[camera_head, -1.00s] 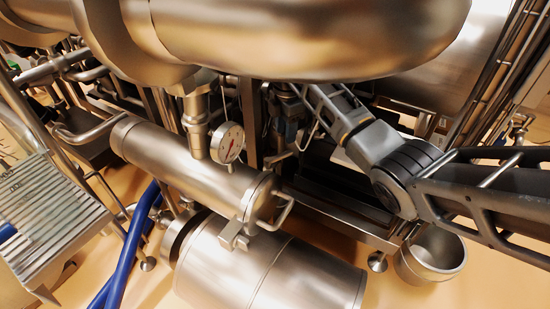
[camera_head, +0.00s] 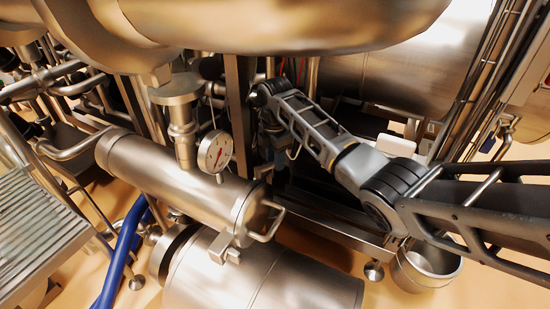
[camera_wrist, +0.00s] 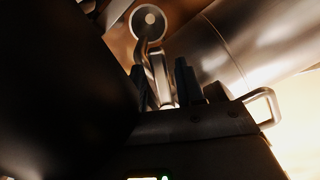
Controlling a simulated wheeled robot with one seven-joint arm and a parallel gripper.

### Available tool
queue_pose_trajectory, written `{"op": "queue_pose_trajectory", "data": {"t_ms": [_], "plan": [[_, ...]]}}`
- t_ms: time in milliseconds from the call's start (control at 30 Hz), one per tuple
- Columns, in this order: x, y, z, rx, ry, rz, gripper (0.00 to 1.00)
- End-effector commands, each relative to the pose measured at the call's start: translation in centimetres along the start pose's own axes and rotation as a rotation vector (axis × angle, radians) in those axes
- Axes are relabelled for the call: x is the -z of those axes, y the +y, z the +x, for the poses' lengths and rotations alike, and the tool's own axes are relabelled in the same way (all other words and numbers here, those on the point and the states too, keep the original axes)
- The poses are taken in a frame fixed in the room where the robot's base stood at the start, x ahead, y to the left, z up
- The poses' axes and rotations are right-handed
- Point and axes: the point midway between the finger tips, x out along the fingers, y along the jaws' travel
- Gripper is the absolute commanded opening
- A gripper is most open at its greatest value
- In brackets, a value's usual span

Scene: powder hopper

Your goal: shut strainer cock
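In the wrist view a metal lever (camera_wrist: 159,70) hangs from a round hub with a pale centre (camera_wrist: 149,20); it looks like the cock handle. My gripper (camera_wrist: 165,75) has its two dark fingertips on either side of the lever's lower part. I cannot tell whether they press on it or stand a little apart. In the head view the strainer-like horizontal steel cylinder (camera_head: 170,180) has a bent handle on its right end. My gripper is mostly hidden there among dark parts to the right of the cylinder, and the cock is not clear.
A dial gauge (camera_head: 215,152) stands above the cylinder. A large steel pipe (camera_head: 290,22) spans overhead, close above my arm. A bigger steel drum (camera_head: 260,275) lies below. A blue hose (camera_head: 122,255) runs at lower left. A steel pot (camera_head: 425,268) sits at lower right.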

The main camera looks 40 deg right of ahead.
Motion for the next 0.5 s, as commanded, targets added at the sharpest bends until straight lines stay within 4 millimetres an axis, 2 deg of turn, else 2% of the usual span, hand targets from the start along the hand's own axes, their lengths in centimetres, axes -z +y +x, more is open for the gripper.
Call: {"op": "queue_pose_trajectory", "data": {"t_ms": [33,367,500], "plan": [[0.00,-0.01,0.00,0.000,0.000,0.000,0.32],[0.00,-0.01,0.00,0.000,0.000,0.000,0.01],[0.00,-0.02,0.00,0.001,0.000,0.000,0.00]]}}
